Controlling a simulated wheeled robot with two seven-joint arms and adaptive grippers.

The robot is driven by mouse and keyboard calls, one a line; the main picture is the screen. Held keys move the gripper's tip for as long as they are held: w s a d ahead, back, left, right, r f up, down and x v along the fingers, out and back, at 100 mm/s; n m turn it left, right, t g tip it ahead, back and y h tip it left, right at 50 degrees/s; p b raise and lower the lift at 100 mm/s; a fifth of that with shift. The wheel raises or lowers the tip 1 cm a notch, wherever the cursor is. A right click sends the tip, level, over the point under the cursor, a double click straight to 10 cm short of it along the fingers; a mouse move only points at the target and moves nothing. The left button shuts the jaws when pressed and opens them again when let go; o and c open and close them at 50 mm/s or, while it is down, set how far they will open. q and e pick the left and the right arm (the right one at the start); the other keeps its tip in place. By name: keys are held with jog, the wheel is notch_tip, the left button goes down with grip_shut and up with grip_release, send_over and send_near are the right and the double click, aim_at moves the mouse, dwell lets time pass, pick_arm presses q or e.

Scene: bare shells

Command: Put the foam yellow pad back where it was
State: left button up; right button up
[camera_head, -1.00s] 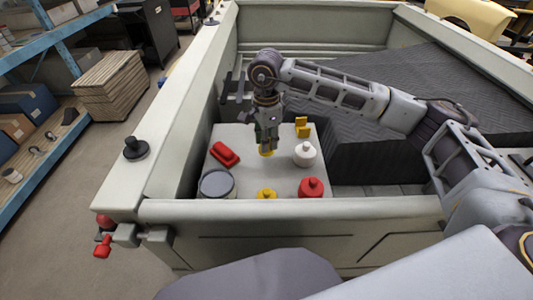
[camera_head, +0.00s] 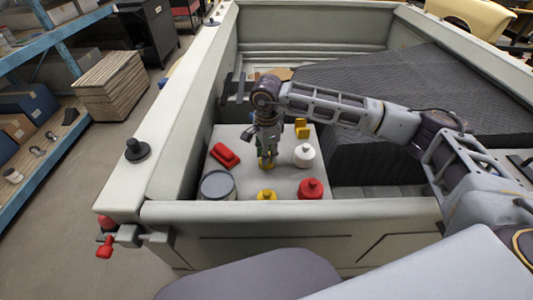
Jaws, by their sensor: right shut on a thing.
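My right gripper (camera_head: 267,164) points down over the middle of a pale flat surface (camera_head: 232,142) inside the grey bed. It is shut on a small yellow thing, which appears to be the foam yellow pad (camera_head: 263,164). The fingers cover much of the pad, and I cannot tell whether it touches the surface. My left gripper is not in view.
Around the gripper are a red block (camera_head: 224,155), a grey round container (camera_head: 217,186), a yellow object (camera_head: 266,195), a red jar (camera_head: 311,188), a white jar (camera_head: 305,154) and a yellow block (camera_head: 302,129). Bed walls (camera_head: 300,211) enclose the surface.

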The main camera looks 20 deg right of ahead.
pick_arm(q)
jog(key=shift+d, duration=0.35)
pick_arm(e)
jog(key=shift+f, duration=0.15)
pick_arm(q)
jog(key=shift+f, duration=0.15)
pick_arm(e)
jog(key=shift+f, duration=0.1)
jog(key=o, duration=0.9)
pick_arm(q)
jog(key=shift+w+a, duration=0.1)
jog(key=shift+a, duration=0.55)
